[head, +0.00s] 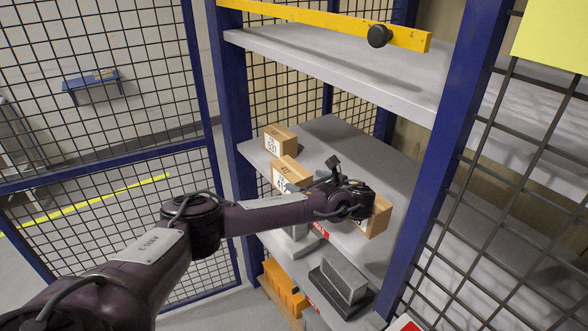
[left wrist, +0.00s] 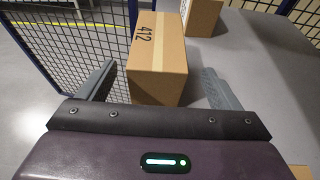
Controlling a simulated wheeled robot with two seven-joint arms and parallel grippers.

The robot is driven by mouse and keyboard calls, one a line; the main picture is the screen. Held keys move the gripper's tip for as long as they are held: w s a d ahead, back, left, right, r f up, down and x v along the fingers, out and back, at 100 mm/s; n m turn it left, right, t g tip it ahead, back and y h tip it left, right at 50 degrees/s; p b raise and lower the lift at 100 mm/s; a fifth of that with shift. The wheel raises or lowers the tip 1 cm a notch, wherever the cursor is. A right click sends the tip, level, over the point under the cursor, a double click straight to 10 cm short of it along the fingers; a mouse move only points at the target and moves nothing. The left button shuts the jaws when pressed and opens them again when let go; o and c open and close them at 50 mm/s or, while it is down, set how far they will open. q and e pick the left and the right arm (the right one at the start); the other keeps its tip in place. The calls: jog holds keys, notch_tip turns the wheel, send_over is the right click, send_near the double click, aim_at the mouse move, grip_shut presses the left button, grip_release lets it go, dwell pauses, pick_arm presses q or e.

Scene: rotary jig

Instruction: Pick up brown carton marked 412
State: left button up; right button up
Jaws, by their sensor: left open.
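The brown carton marked 412 (head: 288,167) stands on the middle shelf (head: 335,133), between two other cartons. My left gripper (head: 307,185) is at shelf height close to it and partly hides it in the head view. In the left wrist view the carton (left wrist: 158,60) shows its 412 marking. There it lies between the two grey fingers of the open left gripper (left wrist: 160,84), with a visible gap on the right side; I cannot tell whether the left finger touches it. My right gripper is not in view.
A carton marked 531 (head: 281,139) stands farther left on the shelf. Another carton (head: 379,216) is partly behind my wrist. Blue posts (head: 232,95) and an upper shelf (head: 340,68) frame the opening. A grey finned part (head: 343,280) and orange items (head: 283,285) sit below.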

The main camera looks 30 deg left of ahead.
aim_at(298, 173)
pick_arm(q)
jog(key=shift+w+a+r, duration=0.1)
jog(key=shift+w+r, duration=0.15)
jog(key=shift+w, duration=0.1)
jog(key=shift+r, duration=0.25)
jog(key=shift+s+a+r+p, duration=0.25)
jog(key=shift+s+a+p, duration=0.15)
jog(key=shift+p, duration=0.2)
jog(key=shift+p+x, duration=0.8)
jog(key=shift+x, duration=0.35)
jog(key=x, duration=0.2)
jog(key=shift+w+a+f+p, duration=0.2)
jog(key=shift+w+a+p, duration=0.05)
jog(key=shift+p, duration=0.1)
jog(key=shift+w+a+f, duration=0.15)
jog(key=shift+w+a, duration=0.05)
jog(key=shift+a, duration=0.2)
jog(key=shift+c, duration=0.5)
jog(key=c, duration=0.5)
jog(key=shift+c, duration=1.1)
jog(key=c, duration=0.5)
jog(key=shift+c, duration=0.5)
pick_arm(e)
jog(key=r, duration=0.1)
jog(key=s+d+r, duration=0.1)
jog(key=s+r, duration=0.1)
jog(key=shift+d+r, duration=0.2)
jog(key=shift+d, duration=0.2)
